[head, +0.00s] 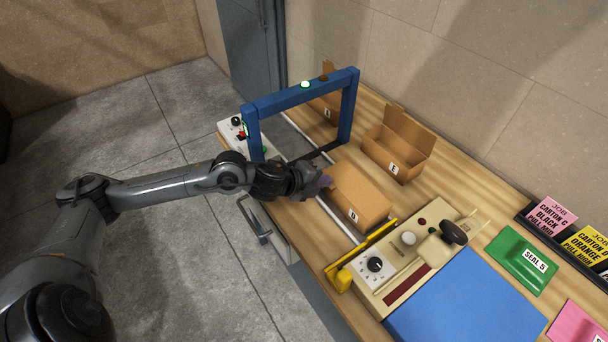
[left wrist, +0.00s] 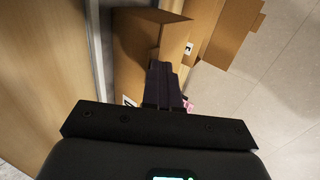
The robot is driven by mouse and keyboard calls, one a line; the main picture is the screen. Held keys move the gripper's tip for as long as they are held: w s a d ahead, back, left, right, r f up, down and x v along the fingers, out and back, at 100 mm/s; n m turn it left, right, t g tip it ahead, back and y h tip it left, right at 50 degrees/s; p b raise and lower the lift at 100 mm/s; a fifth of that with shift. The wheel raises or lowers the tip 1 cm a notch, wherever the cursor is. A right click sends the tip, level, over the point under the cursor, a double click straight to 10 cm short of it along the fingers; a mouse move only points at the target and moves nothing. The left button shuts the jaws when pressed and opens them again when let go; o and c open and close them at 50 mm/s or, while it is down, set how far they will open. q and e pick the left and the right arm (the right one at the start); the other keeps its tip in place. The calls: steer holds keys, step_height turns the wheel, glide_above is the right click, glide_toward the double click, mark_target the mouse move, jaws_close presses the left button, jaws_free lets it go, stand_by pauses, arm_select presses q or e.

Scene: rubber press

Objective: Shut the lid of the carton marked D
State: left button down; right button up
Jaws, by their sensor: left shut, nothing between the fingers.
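The carton marked D (head: 366,192) is a brown cardboard box on the wooden table, just right of the blue frame. Its lid lies down over the top; I cannot tell whether it is fully shut. The D label (head: 353,216) is on its front side. My left gripper (head: 325,182) is at the carton's left end, close to the lid's edge; contact is unclear. It is shut and empty. In the left wrist view the shut fingers (left wrist: 165,85) are in front of brown cardboard (left wrist: 150,16). My right gripper is not in view.
An open carton marked E (head: 398,150) stands behind, and another carton (head: 322,104) is behind the blue frame (head: 300,93). A beige press panel (head: 400,265) with a yellow bar (head: 365,250) stands at front right. A blue mat (head: 465,305) and green SEAL 5 packet (head: 520,258) lie further right.

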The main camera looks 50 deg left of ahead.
arm_select(q)
steer(key=w+r+p+v, duration=0.1)
steer(key=p+v, duration=0.4)
steer(key=v, duration=0.7)
steer(key=shift+r, duration=0.3)
steer(key=shift+s, duration=0.1)
